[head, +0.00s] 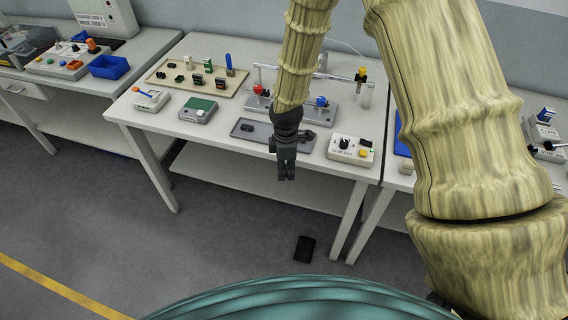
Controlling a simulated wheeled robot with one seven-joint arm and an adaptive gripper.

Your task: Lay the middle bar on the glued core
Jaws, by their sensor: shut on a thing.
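My gripper (286,175) hangs in front of the table's front edge, pointing down, with its fingers shut. What they grip is too small and dark to make out, so I cannot tell by sight whether it is the middle bar. A dark grey tray (290,142) lies behind the gripper, partly hidden by my arm. A small black piece (247,127) sits at its left end; I cannot tell whether it is the glued core. A beige board (168,82) at the back left holds several small black, green and red parts and a blue upright piece (229,65).
On the white table (142,125) stand a box with an orange lever (150,98), a green-topped box (198,109), red-knobbed (259,90) and blue-knobbed (321,102) fixtures, and a control box (351,149). A flat black object (304,249) lies on the floor.

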